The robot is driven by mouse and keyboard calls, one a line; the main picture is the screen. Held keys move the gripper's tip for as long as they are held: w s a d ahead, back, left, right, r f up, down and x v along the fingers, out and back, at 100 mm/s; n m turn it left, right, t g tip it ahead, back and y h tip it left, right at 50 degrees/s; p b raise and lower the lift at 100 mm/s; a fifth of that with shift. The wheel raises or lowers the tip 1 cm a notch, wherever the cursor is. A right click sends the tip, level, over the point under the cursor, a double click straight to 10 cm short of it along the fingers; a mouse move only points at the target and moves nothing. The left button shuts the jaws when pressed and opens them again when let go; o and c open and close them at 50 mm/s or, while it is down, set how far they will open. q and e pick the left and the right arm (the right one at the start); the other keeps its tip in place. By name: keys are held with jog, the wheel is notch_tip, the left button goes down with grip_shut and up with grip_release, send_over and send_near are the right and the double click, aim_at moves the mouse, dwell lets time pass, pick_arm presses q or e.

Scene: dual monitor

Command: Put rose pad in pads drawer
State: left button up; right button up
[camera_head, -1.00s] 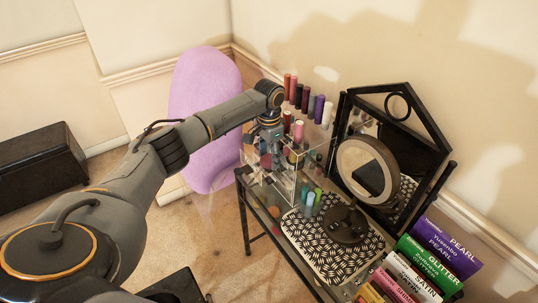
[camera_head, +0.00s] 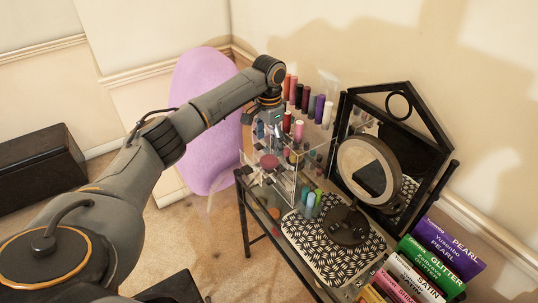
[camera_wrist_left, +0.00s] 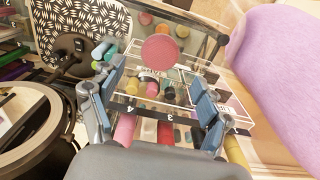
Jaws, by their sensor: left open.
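The rose pad (camera_head: 269,161) is a small round dusty-rose disc at the left part of the clear organizer (camera_head: 291,190). It also shows in the wrist view (camera_wrist_left: 160,50), beyond the fingertips. I cannot tell whether it lies inside a drawer or on a clear surface. My left gripper (camera_head: 268,132) is open above the pad, apart from it; its two spread fingers (camera_wrist_left: 157,97) show in the wrist view with nothing between them. A clear labelled drawer front (camera_wrist_left: 150,73) lies below the pad; its lettering is hard to read. My right gripper is out of view.
Upright lipsticks (camera_head: 304,98) stand on the organizer. To the right are a black-framed mirror (camera_head: 412,140), a round ring mirror (camera_head: 369,170), a patterned mat (camera_head: 307,246) and several labelled books (camera_head: 440,250). A purple cushioned seat (camera_head: 195,80) stands behind my arm.

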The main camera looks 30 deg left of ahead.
aim_at(269, 159)
pick_arm(q)
notch_tip(269, 159, up, 6)
jog(key=shift+b, duration=0.4)
dwell(0.3)
